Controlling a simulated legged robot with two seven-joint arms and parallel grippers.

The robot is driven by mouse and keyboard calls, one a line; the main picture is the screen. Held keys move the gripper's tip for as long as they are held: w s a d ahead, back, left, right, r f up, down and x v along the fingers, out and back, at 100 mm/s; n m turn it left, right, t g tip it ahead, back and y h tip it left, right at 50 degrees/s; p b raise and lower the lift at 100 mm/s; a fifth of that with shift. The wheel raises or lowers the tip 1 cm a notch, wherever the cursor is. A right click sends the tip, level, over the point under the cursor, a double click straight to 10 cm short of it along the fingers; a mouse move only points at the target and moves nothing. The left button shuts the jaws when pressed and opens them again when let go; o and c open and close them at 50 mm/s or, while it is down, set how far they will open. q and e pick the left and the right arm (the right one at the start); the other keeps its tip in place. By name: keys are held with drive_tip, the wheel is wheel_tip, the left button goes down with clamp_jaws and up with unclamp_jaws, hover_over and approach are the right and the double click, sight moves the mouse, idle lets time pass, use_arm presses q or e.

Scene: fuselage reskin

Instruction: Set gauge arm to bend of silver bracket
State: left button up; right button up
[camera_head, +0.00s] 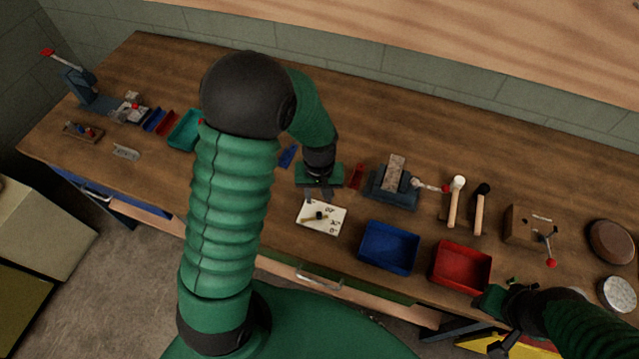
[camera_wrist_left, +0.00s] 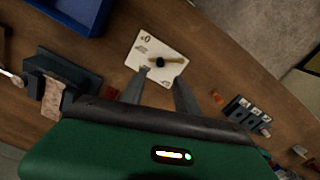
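The gauge is a pale marked card (camera_head: 332,226) with a brass arm (camera_head: 309,218) and a black knob (camera_head: 320,215), lying flat near the bench's front edge. The gauge card also shows in the left wrist view (camera_wrist_left: 143,47), just beyond the fingertips. My left gripper (camera_head: 323,194) is over the card's far edge, its fingers apart and nothing between them (camera_wrist_left: 162,88). A small grey metal piece (camera_head: 126,152), possibly the silver bracket, lies at the bench's left; its bend is too small to make out. My right gripper (camera_head: 503,343) is low at the right; its opening is unclear.
A blue bin (camera_head: 389,247) and a red bin (camera_head: 461,267) stand right of the gauge. Behind them are a vise (camera_head: 394,187) holding a plate, two mallets (camera_head: 456,201), and a wooden block (camera_head: 530,225). A teal bin (camera_head: 185,130) stands left, behind my left arm.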

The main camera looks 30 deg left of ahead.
use_arm(q)
wheel_tip(320, 180, up, 7)
drive_tip(key=shift+d, duration=0.1)
idle(0.4)
